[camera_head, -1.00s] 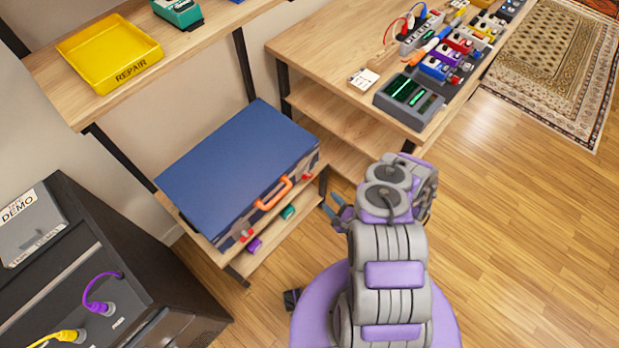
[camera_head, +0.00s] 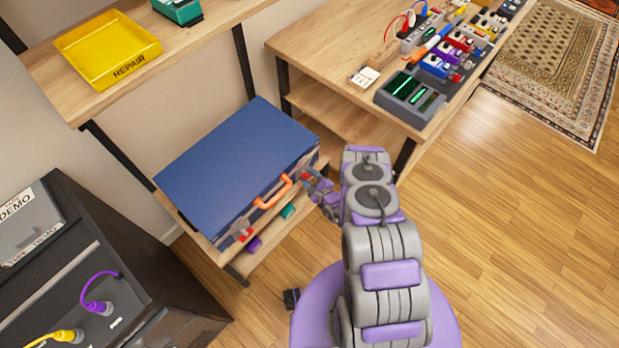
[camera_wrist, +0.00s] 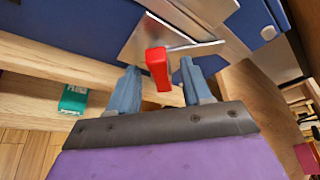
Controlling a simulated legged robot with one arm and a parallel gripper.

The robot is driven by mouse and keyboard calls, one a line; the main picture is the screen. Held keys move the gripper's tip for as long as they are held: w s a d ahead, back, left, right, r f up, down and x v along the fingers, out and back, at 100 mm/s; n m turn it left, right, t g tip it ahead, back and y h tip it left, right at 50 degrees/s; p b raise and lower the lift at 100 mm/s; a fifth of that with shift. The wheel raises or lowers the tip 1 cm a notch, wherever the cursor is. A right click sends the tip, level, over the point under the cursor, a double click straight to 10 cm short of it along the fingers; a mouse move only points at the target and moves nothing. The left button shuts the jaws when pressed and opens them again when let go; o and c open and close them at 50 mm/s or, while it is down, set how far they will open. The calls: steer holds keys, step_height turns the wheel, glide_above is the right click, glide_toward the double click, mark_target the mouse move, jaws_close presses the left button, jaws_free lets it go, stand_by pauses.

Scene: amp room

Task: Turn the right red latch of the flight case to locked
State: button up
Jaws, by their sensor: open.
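The blue flight case (camera_head: 235,165) lies on a wooden shelf with its front, with an orange handle (camera_head: 274,193), facing me. Its right red latch (camera_wrist: 157,68) sits on a metal plate on the case front, and in the wrist view it stands between my gripper's two blue fingers. My gripper (camera_wrist: 160,88) is open, with a finger on each side of the latch; I cannot tell whether they touch it. In the head view my gripper (camera_head: 311,181) is at the right end of the case front. The left red latch (camera_head: 243,234) shows at the other end.
A green box (camera_wrist: 73,99) and a purple box (camera_head: 254,244) lie on the lower shelf below the case. A wooden table (camera_head: 310,45) with pedals stands to the right. A dark cabinet (camera_head: 130,265) with cables is at left.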

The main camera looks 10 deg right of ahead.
steer(key=shift+w, duration=0.15)
jaws_close()
stand_by(0.4)
steer(key=shift+a+f, duration=0.1)
steer(key=shift+n+t+h+b, duration=0.4)
steer(key=shift+n+t+b, duration=0.5)
steer(key=shift+n+b, duration=0.8)
jaws_free()
